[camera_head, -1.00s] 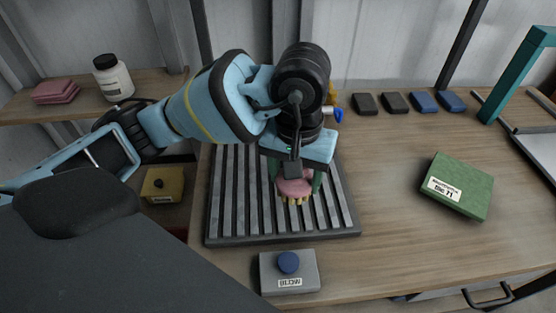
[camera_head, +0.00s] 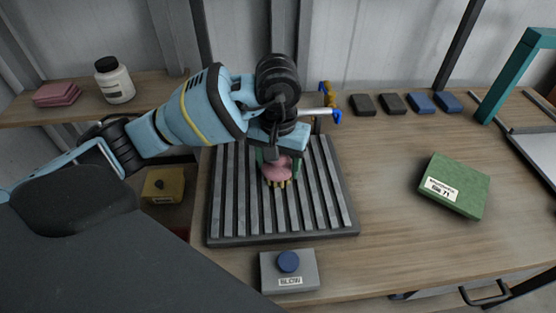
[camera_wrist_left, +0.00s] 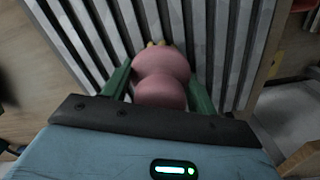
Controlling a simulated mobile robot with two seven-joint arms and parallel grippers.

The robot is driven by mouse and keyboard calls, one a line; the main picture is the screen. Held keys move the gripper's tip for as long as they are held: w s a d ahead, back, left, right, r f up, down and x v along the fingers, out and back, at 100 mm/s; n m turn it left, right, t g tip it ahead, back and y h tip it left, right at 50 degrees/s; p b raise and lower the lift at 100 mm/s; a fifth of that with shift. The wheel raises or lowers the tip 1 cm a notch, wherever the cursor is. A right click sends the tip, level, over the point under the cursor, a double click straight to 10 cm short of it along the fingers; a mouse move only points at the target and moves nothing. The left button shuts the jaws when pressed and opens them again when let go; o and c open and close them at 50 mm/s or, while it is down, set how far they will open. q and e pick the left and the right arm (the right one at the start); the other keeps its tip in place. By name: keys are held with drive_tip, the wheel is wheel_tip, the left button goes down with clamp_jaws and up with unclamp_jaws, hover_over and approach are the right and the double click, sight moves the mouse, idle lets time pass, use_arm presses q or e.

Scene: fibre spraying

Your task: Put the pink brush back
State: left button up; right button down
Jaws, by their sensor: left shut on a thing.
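The pink brush (camera_head: 277,172) has a rounded pink body and pale yellow bristles pointing down. My left gripper (camera_head: 278,170) is shut on it, with a green finger on each side. In the left wrist view the brush (camera_wrist_left: 162,78) sits between the green fingers (camera_wrist_left: 160,92), bristle tips just showing beyond it. The brush is over the slatted grey rack (camera_head: 230,200); I cannot tell whether the bristles touch the slats. My right gripper is not in view.
A grey box with a blue button (camera_head: 288,262) stands in front of the rack. A green box (camera_head: 455,185) lies at the right. Dark and blue blocks (camera_head: 392,103) line the back. A blue-tipped nozzle (camera_head: 336,116) is behind the arm. A yellow block (camera_head: 163,184) is at left.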

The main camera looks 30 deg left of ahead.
use_arm(q)
drive_tip(key=shift+f, duration=0.2)
drive_tip(key=o, duration=1)
drive_tip(key=shift+o, duration=0.2)
drive_tip(key=shift+r, duration=0.25)
wheel_tip(320, 180, up, 11)
drive_tip(key=shift+p, duration=0.55)
drive_tip(key=shift+r, duration=0.4)
